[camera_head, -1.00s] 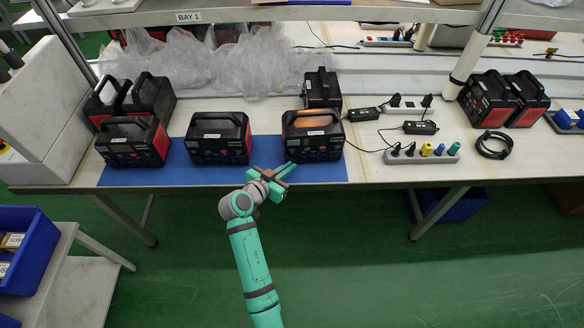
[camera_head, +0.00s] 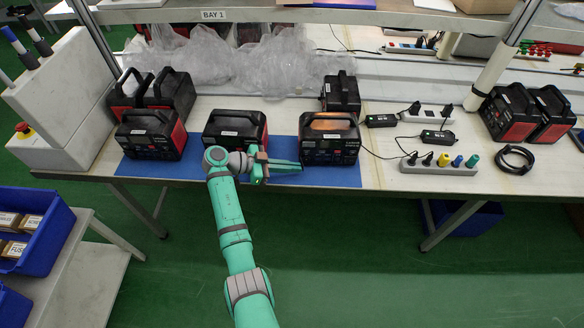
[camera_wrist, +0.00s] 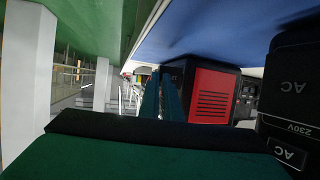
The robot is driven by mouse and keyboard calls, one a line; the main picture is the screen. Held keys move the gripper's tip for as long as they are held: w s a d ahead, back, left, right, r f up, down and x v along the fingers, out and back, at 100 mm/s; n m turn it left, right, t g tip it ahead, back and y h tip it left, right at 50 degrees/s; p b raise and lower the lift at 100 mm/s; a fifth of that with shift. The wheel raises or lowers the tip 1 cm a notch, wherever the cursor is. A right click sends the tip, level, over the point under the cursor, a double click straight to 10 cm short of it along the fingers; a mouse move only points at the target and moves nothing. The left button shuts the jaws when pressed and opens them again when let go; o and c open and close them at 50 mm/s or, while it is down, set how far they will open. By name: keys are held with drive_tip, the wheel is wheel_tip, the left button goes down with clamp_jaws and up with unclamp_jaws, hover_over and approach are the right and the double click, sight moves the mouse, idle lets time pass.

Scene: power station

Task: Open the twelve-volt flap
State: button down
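The front row of black and red power stations stands on the blue mat: left (camera_head: 152,135), middle (camera_head: 235,128) and right (camera_head: 330,138). My gripper (camera_head: 299,166) is just in front of the middle station, with its fingers pointing right towards the right station's lower front. In the wrist view the fingers (camera_wrist: 162,92) lie close together, with nothing seen between them. Black AC flaps (camera_wrist: 291,86) of a nearby station front show upside down at the right edge, one marked 230V. A red side panel (camera_wrist: 211,95) is beyond the fingers. I cannot make out a twelve-volt flap.
More stations stand behind at left (camera_head: 172,92) and at right (camera_head: 508,112). A power strip (camera_head: 438,168) with coloured plugs and a coiled black cable (camera_head: 513,160) lie right of the mat. A white box with a red button (camera_head: 23,128) stands at left. The floor in front is open.

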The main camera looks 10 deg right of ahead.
drive_tip(key=shift+s+a+f, duration=0.1)
drive_tip(key=shift+f, duration=0.05)
idle(0.3)
drive_tip(key=c, duration=2)
unclamp_jaws()
drive_tip(key=v, duration=1.1)
drive_tip(key=shift+w, duration=0.2)
